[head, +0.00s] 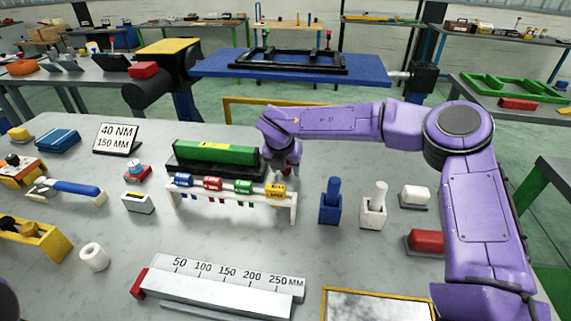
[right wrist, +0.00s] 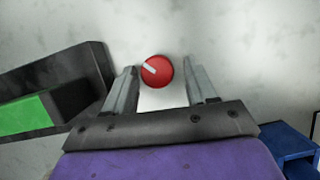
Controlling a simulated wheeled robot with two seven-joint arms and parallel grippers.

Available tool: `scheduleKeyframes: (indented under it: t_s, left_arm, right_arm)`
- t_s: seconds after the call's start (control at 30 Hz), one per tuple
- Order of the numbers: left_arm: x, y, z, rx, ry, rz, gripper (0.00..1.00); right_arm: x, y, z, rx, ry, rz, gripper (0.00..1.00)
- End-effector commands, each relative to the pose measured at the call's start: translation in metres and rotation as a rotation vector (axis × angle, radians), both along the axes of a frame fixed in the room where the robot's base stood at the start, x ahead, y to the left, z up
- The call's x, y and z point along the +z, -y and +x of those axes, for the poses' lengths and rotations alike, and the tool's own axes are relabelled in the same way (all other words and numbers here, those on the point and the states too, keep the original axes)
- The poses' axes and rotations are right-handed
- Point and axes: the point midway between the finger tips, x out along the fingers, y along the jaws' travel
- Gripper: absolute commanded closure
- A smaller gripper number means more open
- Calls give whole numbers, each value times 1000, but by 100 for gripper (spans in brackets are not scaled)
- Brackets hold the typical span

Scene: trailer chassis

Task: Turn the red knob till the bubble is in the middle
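The red knob (right wrist: 157,71) is round with a white pointer line. In the right wrist view it lies between and just ahead of the two finger tips, with a gap on both sides. My right gripper (right wrist: 162,78) is open there; in the head view the gripper (head: 285,168) is low over the table at the right end of the green bar and hides most of the knob. The green bar (head: 215,152) lies in a black base (head: 190,170) with a small yellow patch on top. I cannot make out a bubble. My left gripper is out of view.
A white rack (head: 230,202) with coloured tags stands just in front of the green bar. A blue holder (head: 331,205) and a white holder (head: 373,212) stand to the right. A long ruler block (head: 225,285) lies near the front. Bare table lies between.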

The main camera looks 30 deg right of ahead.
Motion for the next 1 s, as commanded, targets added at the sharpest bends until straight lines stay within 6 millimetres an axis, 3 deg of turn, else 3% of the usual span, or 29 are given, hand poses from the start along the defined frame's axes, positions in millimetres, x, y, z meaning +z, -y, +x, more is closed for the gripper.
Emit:
scheduleKeyframes:
  t_s: [0.37, 0.73, 1.0]
  left_arm:
    - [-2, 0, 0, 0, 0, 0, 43]
    - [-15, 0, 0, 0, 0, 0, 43]
    - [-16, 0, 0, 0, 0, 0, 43]
  right_arm:
    - [12, -1, 1, -1, 14, -1, 40]
    - [85, -22, -22, 1, 13, -2, 40]
    - [101, -27, -27, 0, 9, -1, 40]
